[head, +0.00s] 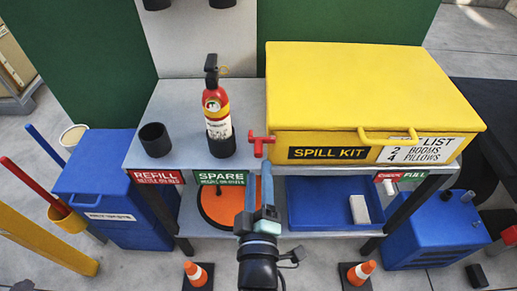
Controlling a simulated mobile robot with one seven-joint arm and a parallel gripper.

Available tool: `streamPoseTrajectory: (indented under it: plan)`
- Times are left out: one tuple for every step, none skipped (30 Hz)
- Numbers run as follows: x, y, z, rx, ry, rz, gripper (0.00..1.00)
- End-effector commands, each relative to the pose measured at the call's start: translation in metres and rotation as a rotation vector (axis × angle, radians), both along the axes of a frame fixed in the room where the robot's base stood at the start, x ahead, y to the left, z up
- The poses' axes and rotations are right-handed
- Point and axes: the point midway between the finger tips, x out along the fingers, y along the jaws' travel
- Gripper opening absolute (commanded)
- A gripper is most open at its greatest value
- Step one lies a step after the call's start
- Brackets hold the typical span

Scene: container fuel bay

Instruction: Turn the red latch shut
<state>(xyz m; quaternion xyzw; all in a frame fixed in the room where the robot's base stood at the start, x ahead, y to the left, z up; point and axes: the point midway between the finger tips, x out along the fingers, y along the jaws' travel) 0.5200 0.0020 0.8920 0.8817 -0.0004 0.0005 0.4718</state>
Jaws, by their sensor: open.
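The red latch (260,144) is a small T-shaped handle at the left front edge of the yellow spill kit box (375,85). The box stands on the grey table with its lid down. My gripper (258,178) is in front of the table's front edge, just below the latch in the picture. Its blue fingers point towards the latch and hold nothing. They look very near the latch, but I cannot tell whether they touch it. The gap between the fingers is hard to see from here.
A red fire extinguisher (216,108) stands left of the box, with a black cup (156,137) beside it. A lower shelf holds a blue tray (315,190) and an orange disc (215,207). Blue bins flank the table. Two orange cones (196,274) (361,271) stand on the floor in front.

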Motion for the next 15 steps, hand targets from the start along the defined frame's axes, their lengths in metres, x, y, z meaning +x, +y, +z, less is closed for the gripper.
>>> streamPoseTrajectory:
  plan:
    - [0.011,-0.001,0.001,0.001,-0.002,-0.002,0.53]
    - [0.016,-0.001,0.001,0.001,-0.002,-0.001,0.53]
    - [0.023,-0.001,0.002,0.000,-0.001,-0.001,0.53]
    - [0.028,-0.001,0.002,0.001,0.000,-0.001,0.53]
    - [0.033,-0.001,0.002,0.001,0.000,-0.001,0.53]
    - [0.039,-0.001,0.002,0.000,0.000,-0.001,0.53]
    - [0.044,-0.001,0.002,0.000,0.000,-0.001,0.53]
    - [0.048,-0.001,0.002,-0.001,0.000,-0.001,0.53]
    - [0.053,-0.001,0.002,-0.001,0.001,-0.001,0.53]
    - [0.056,-0.001,0.002,0.000,0.001,-0.001,0.53]
    - [0.059,0.000,0.001,0.001,0.001,-0.001,0.53]
    - [0.062,0.000,0.002,0.001,0.000,-0.001,0.53]
    - [0.064,0.000,0.001,0.000,0.001,-0.001,0.53]
    - [0.066,0.000,0.001,0.000,0.001,-0.001,0.53]
    - [0.068,0.000,0.001,0.000,0.001,-0.001,0.53]
